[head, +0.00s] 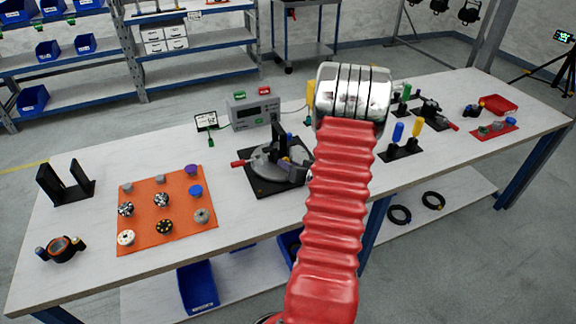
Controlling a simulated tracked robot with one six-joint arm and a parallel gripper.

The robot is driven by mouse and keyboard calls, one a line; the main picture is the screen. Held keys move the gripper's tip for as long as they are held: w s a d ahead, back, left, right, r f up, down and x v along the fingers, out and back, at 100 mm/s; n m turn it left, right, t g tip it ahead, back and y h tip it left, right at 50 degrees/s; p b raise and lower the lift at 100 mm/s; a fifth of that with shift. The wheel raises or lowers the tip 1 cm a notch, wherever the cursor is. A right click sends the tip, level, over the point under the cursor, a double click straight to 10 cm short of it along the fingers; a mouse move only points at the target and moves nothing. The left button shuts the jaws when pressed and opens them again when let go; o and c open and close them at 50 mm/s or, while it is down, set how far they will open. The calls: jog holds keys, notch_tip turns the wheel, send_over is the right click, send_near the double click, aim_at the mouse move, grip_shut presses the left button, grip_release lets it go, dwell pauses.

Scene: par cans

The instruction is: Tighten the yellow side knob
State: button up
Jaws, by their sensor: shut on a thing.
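I cannot make out the yellow side knob for certain. A yellow object (310,89) shows partly behind my arm's metal wrist, at the back of the workbench (240,215). A round grey fixture on a black base (262,186), with a red handle (240,163) at its left, stands mid-bench, and my arm covers its right side. My red-sleeved arm rises through the middle of the head view. My gripper is hidden behind the wrist, so its jaws and anything in them do not show.
An orange mat (142,191) with several knobs lies at left, by a black bracket (66,182) and a dark ring-shaped part (62,248). A grey meter box (251,112) stands behind the fixture. Blue and yellow-handled tools (417,125) stand right of my arm.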

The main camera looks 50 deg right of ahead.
dwell(0.3)
jog(key=o, duration=1.1)
jog(key=shift+f, duration=0.1)
jog(key=shift+w+a+n+g+h, duration=0.1)
jog(key=shift+n+g+h, duration=0.4)
jog(key=shift+n, duration=0.5)
jog(key=shift+a+n+g+h, duration=0.1)
jog(key=shift+n+g+h, duration=0.4)
jog(key=shift+n, duration=0.5)
jog(key=shift+s+a+r+m+t+y, duration=0.3)
jog(key=shift+s+a+r+m, duration=0.4)
jog(key=shift+s, duration=1.35)
jog(key=shift+s+a+r+m+t+y, duration=0.4)
jog(key=shift+s+a+r, duration=0.5)
jog(key=shift+s, duration=1.15)
jog(key=shift+s+a+r+m+t+y, duration=0.15)
jog(key=shift+s+a+r+m, duration=0.65)
jog(key=shift+s, duration=1.25)
